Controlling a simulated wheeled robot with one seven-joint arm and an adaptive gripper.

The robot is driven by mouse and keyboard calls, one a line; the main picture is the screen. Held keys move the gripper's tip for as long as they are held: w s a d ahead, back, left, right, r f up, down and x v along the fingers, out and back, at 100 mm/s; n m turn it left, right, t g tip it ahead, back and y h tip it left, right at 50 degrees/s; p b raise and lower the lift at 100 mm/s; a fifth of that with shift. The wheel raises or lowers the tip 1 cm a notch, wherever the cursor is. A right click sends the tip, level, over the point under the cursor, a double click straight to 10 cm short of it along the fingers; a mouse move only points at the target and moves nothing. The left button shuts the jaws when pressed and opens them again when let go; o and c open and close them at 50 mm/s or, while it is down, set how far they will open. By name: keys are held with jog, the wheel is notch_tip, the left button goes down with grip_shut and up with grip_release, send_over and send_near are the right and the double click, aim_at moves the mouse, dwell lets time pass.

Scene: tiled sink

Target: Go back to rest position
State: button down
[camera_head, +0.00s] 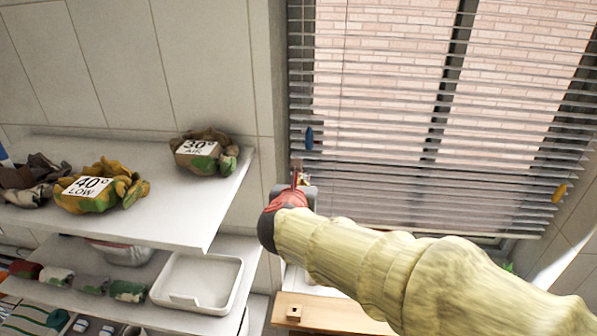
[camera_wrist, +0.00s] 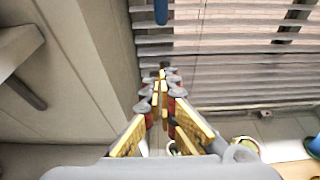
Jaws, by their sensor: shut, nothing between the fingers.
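My gripper (camera_head: 299,178) is at the end of my arm, which reaches in from the lower right in the head view. It is in front of the left edge of the window blinds, just right of the upper shelf. In the wrist view my gripper (camera_wrist: 162,72) shows its two yellow-and-grey fingers running forward, with their tips close together. It is shut and empty. The fingertips are small in the head view.
A white upper shelf (camera_head: 190,215) holds several cloth bundles, including one labelled 30° (camera_head: 205,153) and one labelled 40° (camera_head: 100,187). A white tray (camera_head: 198,283) is on the lower shelf. Slatted blinds (camera_head: 400,130) cover the window. A wooden board (camera_head: 330,318) lies below my arm.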

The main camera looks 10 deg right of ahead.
jog(key=s+d+f+m+g+y+b, duration=0.2)
jog(key=s+d+f+m+g+b, duration=0.1)
jog(key=s+f+m+b, duration=0.9)
jog(key=s+d+f+m+g+y+b, duration=0.2)
jog(key=s+f+m+b, duration=1.1)
jog(key=s+f+m, duration=0.7)
jog(key=d+f+g, duration=0.1)
jog(key=g, duration=0.1)
jog(key=shift+g, duration=0.4)
